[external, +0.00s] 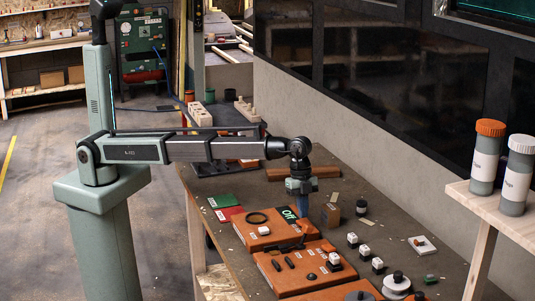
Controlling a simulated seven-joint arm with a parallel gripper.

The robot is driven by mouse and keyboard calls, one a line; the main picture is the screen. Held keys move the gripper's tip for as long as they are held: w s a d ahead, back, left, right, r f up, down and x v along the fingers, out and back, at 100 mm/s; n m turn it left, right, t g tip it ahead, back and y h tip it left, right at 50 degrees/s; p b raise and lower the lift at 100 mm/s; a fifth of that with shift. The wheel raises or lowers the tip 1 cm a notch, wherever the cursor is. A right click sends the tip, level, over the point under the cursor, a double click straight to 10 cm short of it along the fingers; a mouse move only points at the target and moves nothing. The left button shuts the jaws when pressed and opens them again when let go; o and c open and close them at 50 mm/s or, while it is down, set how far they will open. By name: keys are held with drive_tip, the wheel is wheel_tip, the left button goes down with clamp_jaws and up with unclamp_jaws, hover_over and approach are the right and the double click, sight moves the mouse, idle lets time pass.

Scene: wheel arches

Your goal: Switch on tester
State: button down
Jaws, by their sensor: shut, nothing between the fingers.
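The orange box (252,240) carries a black ring (257,218), a white knob (264,230) and a green label (289,215) that seems to read "Off". A second orange box (275,283) in front has black toggles (282,263) and a white switch block (333,260). The pictures do not make clear which box is the tester.
Several white-topped blocks (364,250) stand to the right of the boxes. Green and red cards (225,207) lie at left.

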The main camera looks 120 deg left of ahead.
wheel_tip(320, 180, up, 12)
drive_tip(key=s+a, duration=0.1)
drive_tip(key=a, duration=0.1)
drive_tip(key=shift+s+r, duration=0.2)
drive_tip(key=shift+s, duration=0.2)
drive_tip(key=shift+d, duration=0.15)
drive_tip(key=shift+w+d+r, duration=0.15)
drive_tip(key=shift+w+d, duration=0.2)
drive_tip(key=shift+d, duration=0.1)
drive_tip(key=f, duration=0.4)
drive_tip(key=w+d+f, duration=0.1)
drive_tip(key=f, duration=0.3)
drive_tip(key=d+f, duration=0.1)
drive_tip(key=f, duration=0.3)
drive_tip(key=shift+w+f, duration=0.25)
drive_tip(key=shift+w, duration=0.15)
drive_tip(key=shift+w+f, duration=0.15)
drive_tip(key=shift+f, duration=0.45)
